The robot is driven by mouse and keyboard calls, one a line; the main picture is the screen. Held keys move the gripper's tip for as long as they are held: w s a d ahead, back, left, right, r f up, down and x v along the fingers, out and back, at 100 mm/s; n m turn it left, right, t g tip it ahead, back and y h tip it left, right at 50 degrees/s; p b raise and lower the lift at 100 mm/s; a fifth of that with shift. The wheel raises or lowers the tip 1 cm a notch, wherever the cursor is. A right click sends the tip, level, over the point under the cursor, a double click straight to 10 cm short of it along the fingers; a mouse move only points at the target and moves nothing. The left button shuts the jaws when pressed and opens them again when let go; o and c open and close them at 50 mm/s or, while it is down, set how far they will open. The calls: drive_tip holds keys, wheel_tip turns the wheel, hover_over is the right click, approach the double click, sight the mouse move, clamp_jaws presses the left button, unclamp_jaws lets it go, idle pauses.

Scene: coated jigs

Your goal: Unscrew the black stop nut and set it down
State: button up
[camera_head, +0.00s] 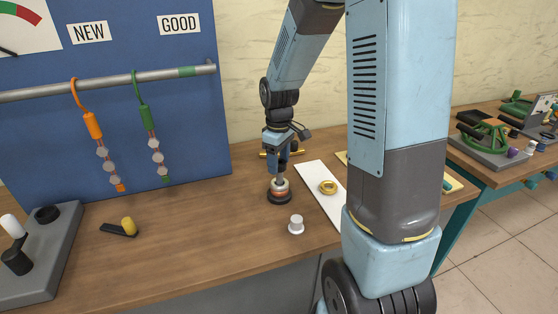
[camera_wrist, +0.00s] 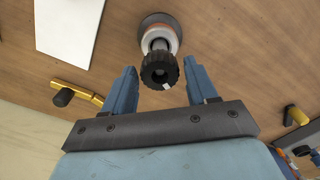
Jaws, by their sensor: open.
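The black stop nut (camera_wrist: 160,72) is ribbed, with a small white mark on its face. It shows in the wrist view at the top of an upright post with an orange-and-white body and a dark round base (camera_wrist: 152,20). In the head view the post's orange body (camera_head: 279,190) stands on the table and my gripper hides the nut. My gripper (camera_head: 281,170) points down over the post. In the wrist view its blue fingers (camera_wrist: 160,66) are open, one on each side of the nut, with a gap on both sides. It holds nothing.
A small white knob (camera_head: 295,225) stands just in front of the post. A white mat (camera_head: 313,176) with a brass ring (camera_head: 328,187) lies to its right. A black-and-yellow tool (camera_head: 120,229) lies left. Bare table (camera_head: 200,225) lies between tool and post. A blue board (camera_head: 190,110) stands behind.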

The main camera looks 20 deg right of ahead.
drive_tip(key=shift+m, duration=0.6)
drive_tip(key=shift+m, duration=0.8)
drive_tip(key=shift+m, duration=0.9)
drive_tip(key=shift+d+m, duration=0.1)
drive_tip(key=shift+m, duration=0.8)
